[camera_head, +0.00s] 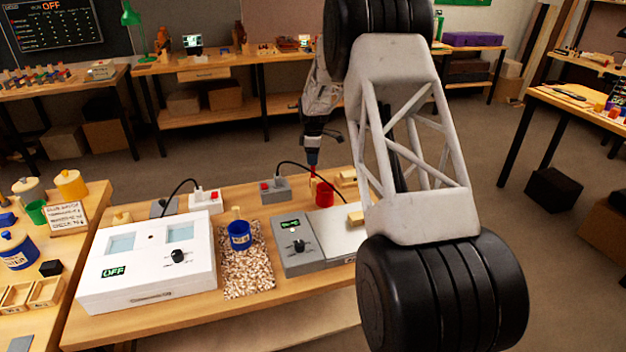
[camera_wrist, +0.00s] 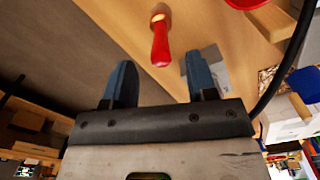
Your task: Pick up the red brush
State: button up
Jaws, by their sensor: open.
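The red brush (camera_wrist: 161,45) shows in the wrist view as a red handle with a pale wooden lower part at the table. Its handle end points towards my gripper (camera_wrist: 157,63). The two blue-grey fingers are apart, one on each side of the handle end, with gaps on both sides. In the head view the brush (camera_head: 313,172) is a thin red upright shape directly below my gripper (camera_head: 312,160), just left of a red cup (camera_head: 324,194). Its foot is too small to make out clearly there.
A grey box with a dial (camera_head: 298,246), a white box (camera_head: 148,262) and a blue cup (camera_head: 239,236) on a pebbled mat (camera_head: 247,282) stand nearer on the bench. A black cable (camera_head: 300,165) arches close to the brush, from a grey socket box (camera_head: 275,189).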

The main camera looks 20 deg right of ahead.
aim_at(313, 167)
jog(key=shift+f, duration=0.1)
jog(key=shift+f, duration=2.5)
jog(key=shift+c, duration=0.3)
grip_shut()
